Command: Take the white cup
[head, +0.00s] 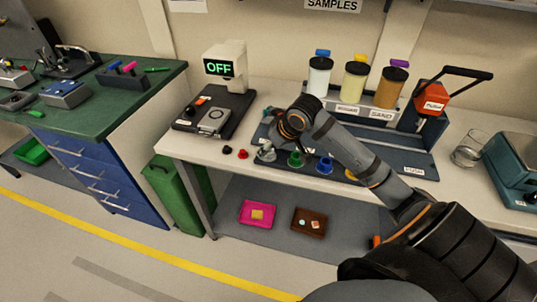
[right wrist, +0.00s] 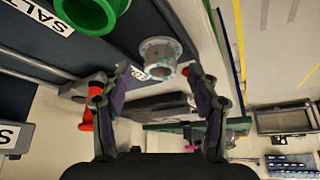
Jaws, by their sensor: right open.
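The white cup (right wrist: 160,57), a pale grey-white flanged cup, shows in the right wrist view just beyond my right gripper (right wrist: 158,78). The gripper's two fingers are apart, one on each side of the near end of the cup. I cannot tell whether they touch it. In the head view the cup (head: 267,152) stands at the front of the dark rack, left of the green cup (head: 296,159). My right gripper (head: 271,133) is above and behind it there, its fingers largely hidden by the wrist. My left gripper is not in view.
The green cup (right wrist: 92,12) is close by in the right wrist view. A blue cup (head: 325,166) stands further right on the rack. Sample jars (head: 355,80) stand behind. A scale (head: 214,116) with an OFF display is to the left.

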